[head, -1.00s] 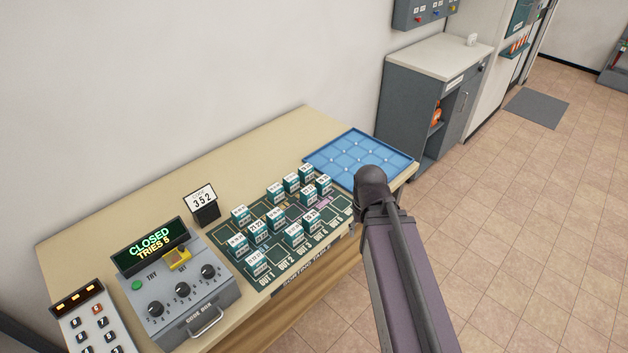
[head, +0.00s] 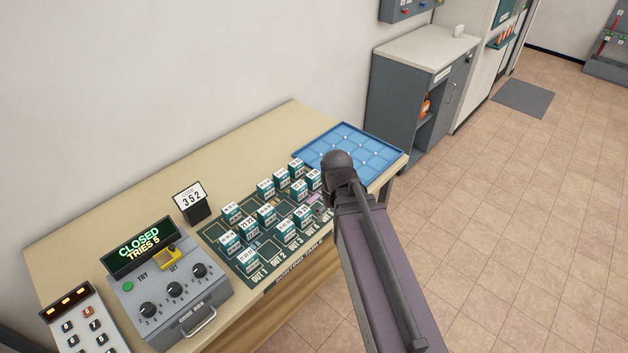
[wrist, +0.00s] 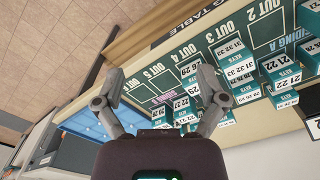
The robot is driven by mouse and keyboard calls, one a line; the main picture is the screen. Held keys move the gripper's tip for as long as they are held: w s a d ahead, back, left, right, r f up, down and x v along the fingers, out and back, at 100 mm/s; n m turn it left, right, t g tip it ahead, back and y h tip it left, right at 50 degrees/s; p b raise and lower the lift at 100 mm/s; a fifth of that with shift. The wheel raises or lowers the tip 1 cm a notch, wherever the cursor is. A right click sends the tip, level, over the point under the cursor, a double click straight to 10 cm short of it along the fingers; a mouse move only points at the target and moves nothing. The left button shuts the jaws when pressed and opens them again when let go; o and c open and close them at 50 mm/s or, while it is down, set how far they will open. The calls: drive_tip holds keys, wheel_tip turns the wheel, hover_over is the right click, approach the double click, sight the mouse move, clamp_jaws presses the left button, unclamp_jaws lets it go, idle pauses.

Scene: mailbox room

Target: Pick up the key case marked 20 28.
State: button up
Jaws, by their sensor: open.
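Several small teal-and-white key cases (head: 267,214) stand in rows on the dark green sorting mat (head: 240,266). Their numbers are too small to read in the head view. In the wrist view, one case near the right finger seems to read 26 29 or similar (wrist: 189,70). Other cases there read about 31 32 33 (wrist: 236,62) and 21 22 (wrist: 284,82). I cannot pick out 20 28 with certainty. My gripper (wrist: 162,76) is open and empty above the mat's OUT 5 end; cases show between and beside its fingers. My arm hides the gripper in the head view.
A blue divided tray (head: 362,150) lies at the table's far right end, beyond the cases. A grey cabinet (head: 415,85) stands past the tray.

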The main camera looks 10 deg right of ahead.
sight(313, 174)
drive_tip(key=w+r+n+p, duration=0.1)
drive_tip(key=w+n, duration=0.5)
drive_tip(key=w, duration=2.1)
drive_tip(key=shift+w+a+r+n, duration=0.15)
drive_tip(key=shift+a+n, duration=0.05)
drive_tip(key=shift+n, duration=0.1)
wheel_tip(313, 174, down, 9)
drive_tip(key=b, duration=0.8)
drive_tip(key=shift+r, duration=0.15)
drive_tip(key=shift+b, duration=0.35)
drive_tip(key=shift+f+b, duration=2.45)
drive_tip(key=shift+f, duration=0.15)
drive_tip(key=shift+s, duration=0.2)
drive_tip(key=c, duration=1)
